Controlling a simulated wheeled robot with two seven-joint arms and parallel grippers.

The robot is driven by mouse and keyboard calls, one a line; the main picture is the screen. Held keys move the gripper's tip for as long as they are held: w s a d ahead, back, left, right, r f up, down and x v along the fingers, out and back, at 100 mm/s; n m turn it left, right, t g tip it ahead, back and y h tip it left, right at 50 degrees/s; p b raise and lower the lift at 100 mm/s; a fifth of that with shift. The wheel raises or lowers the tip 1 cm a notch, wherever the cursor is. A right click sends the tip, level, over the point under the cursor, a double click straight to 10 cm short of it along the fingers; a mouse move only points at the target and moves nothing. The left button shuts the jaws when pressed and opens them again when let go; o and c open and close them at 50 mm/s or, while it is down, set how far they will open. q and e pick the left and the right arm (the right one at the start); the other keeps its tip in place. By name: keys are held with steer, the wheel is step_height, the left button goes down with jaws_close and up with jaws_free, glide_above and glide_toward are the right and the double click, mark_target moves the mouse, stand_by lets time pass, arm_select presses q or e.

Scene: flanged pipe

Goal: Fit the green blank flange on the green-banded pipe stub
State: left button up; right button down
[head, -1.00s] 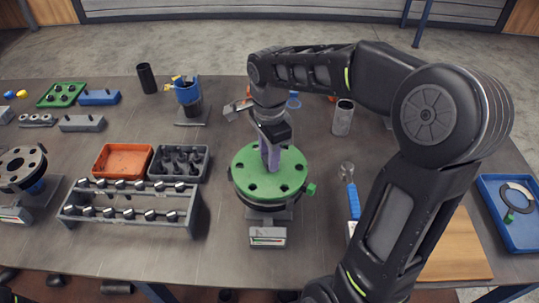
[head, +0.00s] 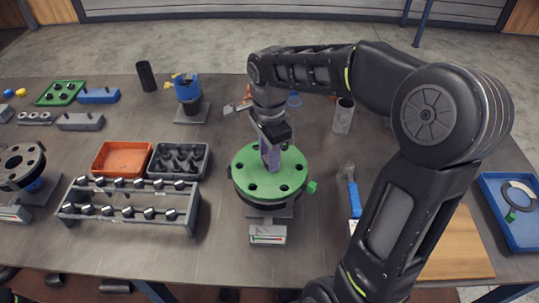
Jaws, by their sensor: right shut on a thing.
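The green blank flange (head: 254,180) is a round green disc with several bolt holes and a purple upright handle (head: 270,155) at its middle. It lies about level on top of the pipe stub (head: 268,208) at the centre of the table. Whether it is fully seated I cannot tell. My right gripper (head: 270,139) comes down from above and is shut on the purple handle. The stub's green band is hidden under the disc. A small green knob (head: 311,187) shows at the disc's right edge. My left gripper is not in view.
A bolt rack (head: 130,205), an orange tray (head: 122,158) and a dark tray (head: 180,162) stand to the left. A blue-handled tool (head: 353,195) lies to the right. A blue tray (head: 510,215) holding a ring is at far right. Another flanged stub (head: 20,168) stands far left.

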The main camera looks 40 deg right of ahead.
steer(key=shift+r, duration=0.1)
steer(key=c, duration=1)
jaws_free()
steer(key=shift+r+b, duration=0.5)
steer(key=shift+r, duration=3.35)
